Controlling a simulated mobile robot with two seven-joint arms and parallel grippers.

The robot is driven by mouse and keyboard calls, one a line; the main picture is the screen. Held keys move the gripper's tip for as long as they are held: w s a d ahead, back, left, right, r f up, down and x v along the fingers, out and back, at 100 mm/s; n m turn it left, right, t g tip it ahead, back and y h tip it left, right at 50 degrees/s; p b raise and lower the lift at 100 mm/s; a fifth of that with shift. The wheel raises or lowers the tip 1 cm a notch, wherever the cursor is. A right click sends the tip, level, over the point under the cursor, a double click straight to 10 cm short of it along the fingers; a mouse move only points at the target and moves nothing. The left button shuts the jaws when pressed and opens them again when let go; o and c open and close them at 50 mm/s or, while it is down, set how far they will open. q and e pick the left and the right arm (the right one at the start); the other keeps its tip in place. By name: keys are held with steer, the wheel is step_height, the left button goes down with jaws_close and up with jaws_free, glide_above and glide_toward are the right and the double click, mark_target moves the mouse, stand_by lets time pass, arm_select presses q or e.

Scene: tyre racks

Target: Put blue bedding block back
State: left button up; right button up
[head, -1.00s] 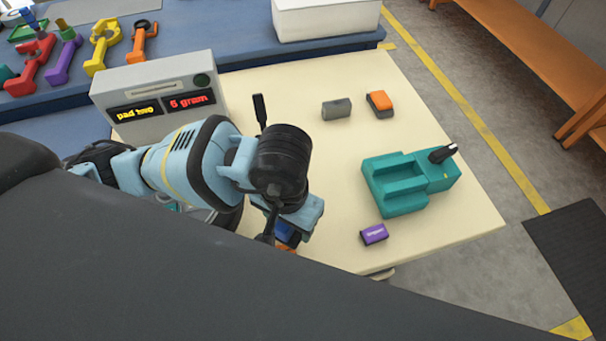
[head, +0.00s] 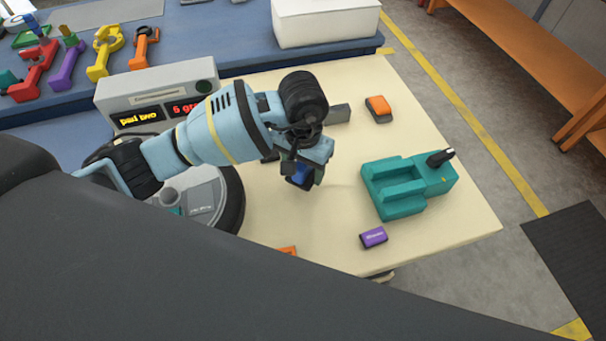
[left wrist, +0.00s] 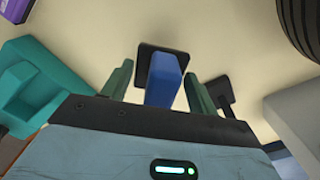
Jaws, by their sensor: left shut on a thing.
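The blue bedding block (head: 301,177) is held in my left gripper (head: 304,172) above the cream table, left of the teal holder. In the left wrist view the blue block (left wrist: 163,85) sits between the two green fingers, with a dark flat piece at its far end. The left gripper (left wrist: 160,82) is shut on it. The arm hides part of the block in the head view. My right gripper is not in view.
A teal holder (head: 398,195) with a black-handled piece stands at right. A purple block (head: 373,237), an orange-topped block (head: 378,108) and a partly hidden grey block (head: 339,114) lie on the table (head: 440,122). A display box (head: 160,92) and a round tyre-like rim (head: 233,200) stand at left.

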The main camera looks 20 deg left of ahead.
mark_target(303, 177)
arm_select(q)
steer(key=shift+f, duration=1.75)
steer(key=shift+f, duration=0.15)
steer(key=o, duration=0.9)
step_height(303, 177, up, 12)
steer(key=shift+r, duration=0.15)
